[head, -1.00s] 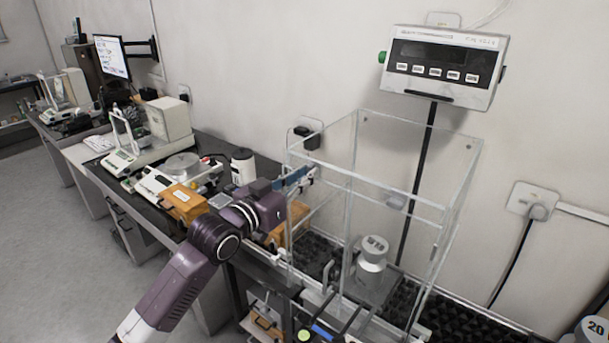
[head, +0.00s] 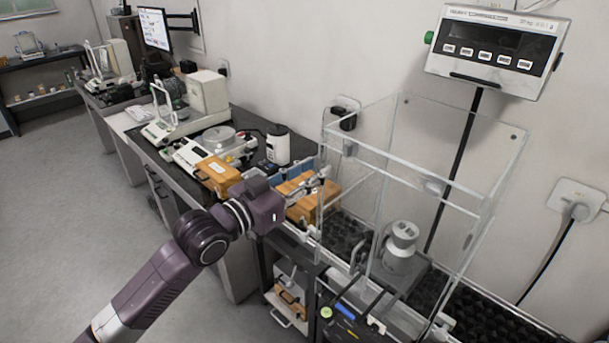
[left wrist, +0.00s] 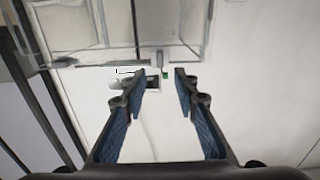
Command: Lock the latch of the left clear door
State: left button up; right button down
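The clear enclosure (head: 440,168) stands over a weighing platform. Its left clear door (head: 350,205) is the see-through panel on the left side; its edges overlap other clear panes, so I cannot tell whether it is fully closed. A small silvery fitting (head: 322,174), perhaps the latch, shows at its left edge; its locked state is unclear. My left gripper (head: 306,172) is beside that edge, at mid-height. In the left wrist view its blue-padded fingers (left wrist: 161,75) are apart with nothing held between them; a small dark fitting (left wrist: 152,82) shows beyond. My right gripper is out of view.
A grey weight (head: 402,240) stands inside the enclosure. Wooden boxes (head: 300,205) sit just behind my left gripper. A scale display (head: 497,48) hangs above right. Benches with balances (head: 180,120) run to the left; open floor (head: 75,200) lies at the left.

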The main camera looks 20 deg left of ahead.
pick_arm(q)
jog(key=shift+v, duration=1.1)
